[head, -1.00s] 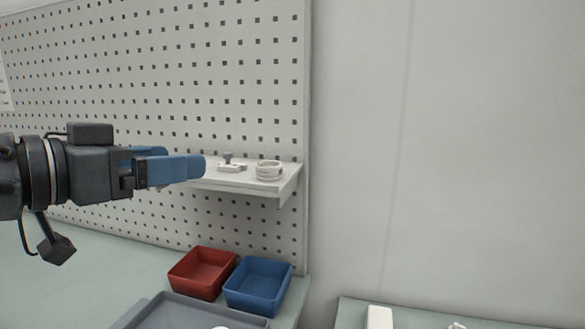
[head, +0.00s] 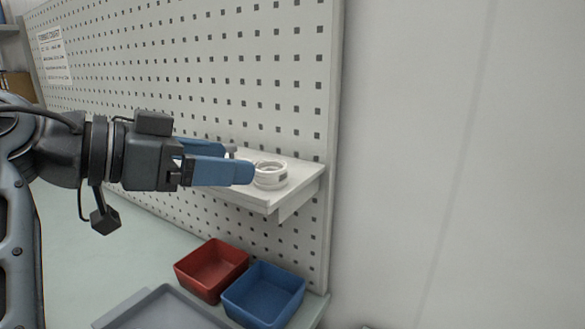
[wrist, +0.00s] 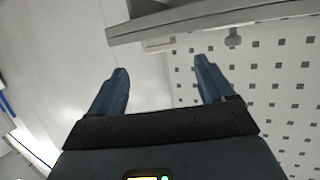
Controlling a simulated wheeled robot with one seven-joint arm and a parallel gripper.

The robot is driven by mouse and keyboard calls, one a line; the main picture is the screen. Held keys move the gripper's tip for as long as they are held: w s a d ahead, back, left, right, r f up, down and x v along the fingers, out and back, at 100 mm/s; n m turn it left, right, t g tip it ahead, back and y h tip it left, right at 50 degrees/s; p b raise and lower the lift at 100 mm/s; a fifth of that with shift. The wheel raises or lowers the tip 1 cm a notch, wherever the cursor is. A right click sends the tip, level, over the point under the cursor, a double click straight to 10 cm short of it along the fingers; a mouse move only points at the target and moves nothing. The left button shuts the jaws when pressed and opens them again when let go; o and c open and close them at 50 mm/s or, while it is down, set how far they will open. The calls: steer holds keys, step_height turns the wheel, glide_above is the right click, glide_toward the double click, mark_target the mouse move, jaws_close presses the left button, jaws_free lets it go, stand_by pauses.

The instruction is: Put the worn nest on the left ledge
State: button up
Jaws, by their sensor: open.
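A white ring-shaped part (head: 270,181) with a dark mark on its side sits on a white ledge (head: 302,181) fixed to the pegboard. It looks like the nest, but I cannot tell whether it is worn. My gripper (head: 241,164) is open. In the head view its blue fingers overlap the ledge just left of the ring, and I see nothing between them. The wrist view shows the ledge edge (wrist: 200,22) beyond the open fingers.
A red bin (head: 211,270), a blue bin (head: 263,295) and a grey tray (head: 160,310) stand on the bench (head: 120,262) below the ledge. The pegboard (head: 230,80) rises behind. A plain wall (head: 460,150) is at the right.

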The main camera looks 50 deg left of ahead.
mark_target(281, 162)
steer(key=shift+p+x, duration=0.3)
steer(key=shift+x, duration=0.95)
steer(key=p+x, duration=0.2)
steer(key=x, duration=0.3)
steer(key=shift+w+f, duration=0.3)
steer(key=c, duration=1.1)
steer(key=shift+r, duration=0.5)
steer(key=shift+c, duration=0.2)
step_height(281, 162, up, 4)
steer(key=shift+f+p, duration=0.15)
steer(key=shift+p, duration=0.8)
steer(key=d+r+p, duration=0.2)
steer(key=d+r, duration=0.4)
steer(key=d, duration=0.5)
steer(key=shift+d+p, duration=0.4)
